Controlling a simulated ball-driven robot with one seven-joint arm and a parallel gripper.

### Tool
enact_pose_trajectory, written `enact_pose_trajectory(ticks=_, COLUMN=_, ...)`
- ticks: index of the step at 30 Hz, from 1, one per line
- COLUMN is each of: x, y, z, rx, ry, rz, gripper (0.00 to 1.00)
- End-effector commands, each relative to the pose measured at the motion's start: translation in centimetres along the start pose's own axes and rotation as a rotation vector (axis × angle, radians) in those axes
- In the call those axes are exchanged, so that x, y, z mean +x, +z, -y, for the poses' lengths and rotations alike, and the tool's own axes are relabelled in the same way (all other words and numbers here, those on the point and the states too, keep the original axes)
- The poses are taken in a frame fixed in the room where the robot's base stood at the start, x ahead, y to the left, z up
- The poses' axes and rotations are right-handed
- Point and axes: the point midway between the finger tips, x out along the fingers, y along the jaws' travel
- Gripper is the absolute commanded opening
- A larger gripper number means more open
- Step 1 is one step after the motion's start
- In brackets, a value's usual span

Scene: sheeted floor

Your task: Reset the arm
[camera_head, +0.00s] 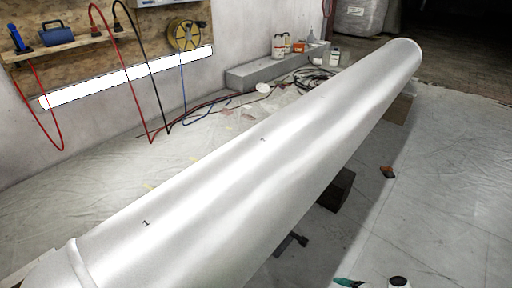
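My arm and my gripper do not show in the head view. A long, pale, smooth cylindrical body (240,160) runs from the bottom left to the upper right and fills the middle of the view. It has small dark marks on its surface and a raised ring near its lower left end. I cannot tell whether it rests on the dark block beneath it.
A dark block (337,190) and an orange-and-dark item (387,172) are on the sheeted floor (450,190). Bottles (281,46) stand by a grey ledge (270,68) at the back. Hoses and a yellow reel (186,36) hang at the left wall. The right floor is mostly clear.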

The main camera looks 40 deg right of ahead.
Motion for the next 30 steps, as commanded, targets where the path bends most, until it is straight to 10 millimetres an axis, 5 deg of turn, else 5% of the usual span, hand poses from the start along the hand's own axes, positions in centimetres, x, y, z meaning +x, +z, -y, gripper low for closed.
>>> enact_pose_trajectory(ticks=8, x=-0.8, y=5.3, z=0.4, rx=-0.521, ry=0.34, rz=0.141, gripper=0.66)
enact_pose_trajectory(ticks=18, x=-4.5, y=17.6, z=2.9, rx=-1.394, ry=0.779, rz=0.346, gripper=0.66)
enact_pose_trajectory(ticks=30, x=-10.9, y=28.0, z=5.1, rx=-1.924, ry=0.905, rz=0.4, gripper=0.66)
